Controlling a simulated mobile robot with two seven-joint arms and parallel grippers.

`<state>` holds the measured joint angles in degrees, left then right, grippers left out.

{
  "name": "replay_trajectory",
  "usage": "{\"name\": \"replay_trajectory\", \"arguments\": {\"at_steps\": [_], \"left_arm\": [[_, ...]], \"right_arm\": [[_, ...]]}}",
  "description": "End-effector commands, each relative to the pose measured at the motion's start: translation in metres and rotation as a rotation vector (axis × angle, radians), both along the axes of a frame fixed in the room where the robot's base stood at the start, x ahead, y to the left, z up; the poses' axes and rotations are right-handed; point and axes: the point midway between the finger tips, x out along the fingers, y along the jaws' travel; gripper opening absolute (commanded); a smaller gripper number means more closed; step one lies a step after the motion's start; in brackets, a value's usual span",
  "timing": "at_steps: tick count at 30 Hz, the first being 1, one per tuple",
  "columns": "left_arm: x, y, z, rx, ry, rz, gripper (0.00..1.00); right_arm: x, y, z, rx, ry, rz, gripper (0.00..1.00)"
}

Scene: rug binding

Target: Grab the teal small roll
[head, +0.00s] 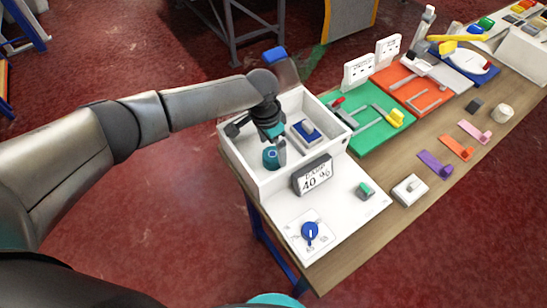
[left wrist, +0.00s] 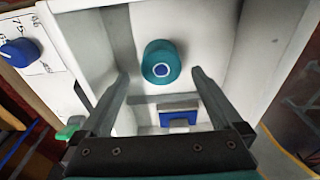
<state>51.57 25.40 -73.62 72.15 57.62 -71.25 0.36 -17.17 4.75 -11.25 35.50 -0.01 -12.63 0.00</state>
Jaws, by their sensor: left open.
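The teal small roll (head: 271,157) stands in the white open box (head: 244,171) at the near end of the bench. In the left wrist view the roll (left wrist: 161,62) shows its round end with a blue ring and pale centre, close to the box's inner wall. My left gripper (head: 280,155) reaches down into the box right beside the roll. In the left wrist view its two fingers (left wrist: 160,80) are spread, with the roll beyond and between their tips. The fingers hold nothing. My right gripper is not in view.
A blue block with a grey top (head: 306,131) lies in the same box, and it shows in the left wrist view (left wrist: 180,117). A display sign (head: 313,175) and a blue knob (head: 310,232) are in front. A green board (head: 370,128) lies right of the box.

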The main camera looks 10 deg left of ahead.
Motion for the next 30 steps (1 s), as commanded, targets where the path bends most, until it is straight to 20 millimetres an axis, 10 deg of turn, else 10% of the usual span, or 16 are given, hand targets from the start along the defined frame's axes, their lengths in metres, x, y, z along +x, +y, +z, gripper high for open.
{"name": "replay_trajectory", "arguments": {"at_steps": [17, 30], "left_arm": [[0.002, -0.001, -0.041, 0.000, 0.000, 0.000, 1.00], [0.002, -0.001, -0.041, 0.000, 0.000, 0.000, 0.53]], "right_arm": [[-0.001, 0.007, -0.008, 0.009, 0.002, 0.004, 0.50], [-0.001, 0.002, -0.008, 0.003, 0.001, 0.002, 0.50]]}}
